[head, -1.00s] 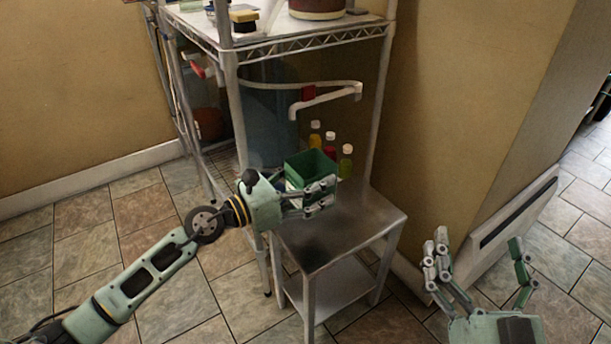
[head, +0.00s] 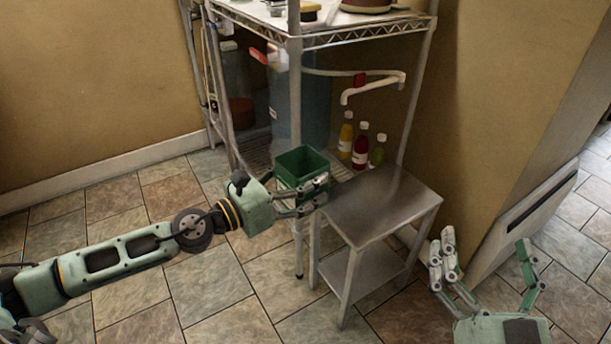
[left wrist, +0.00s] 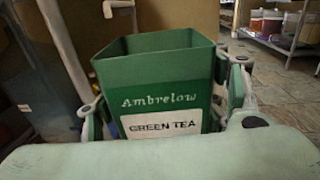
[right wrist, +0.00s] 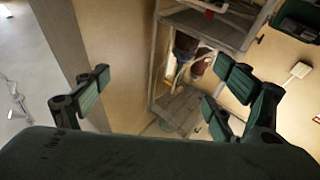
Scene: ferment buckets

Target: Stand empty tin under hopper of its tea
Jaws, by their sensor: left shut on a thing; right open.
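A green square tin (head: 301,166) is in my left gripper (head: 303,203) in the head view. It is upright, open at the top, and looks empty inside. In the left wrist view the tin (left wrist: 160,85) reads "Ambrelow" and "GREEN TEA", with the fingers of my left gripper on both its sides. The tin shows beside the back left edge of a metal-topped stand (head: 375,205), in front of the wire rack. My right gripper (head: 487,255) is open and empty, to the right of the stand. I cannot make out a tea hopper.
A wire rack (head: 350,37) holds a large blue container (head: 312,105). A white pipe (head: 375,88) with a red part sticks out above several bottles (head: 360,147). The stand's top is bare. A wall is at the right, and tiled floor is open at left.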

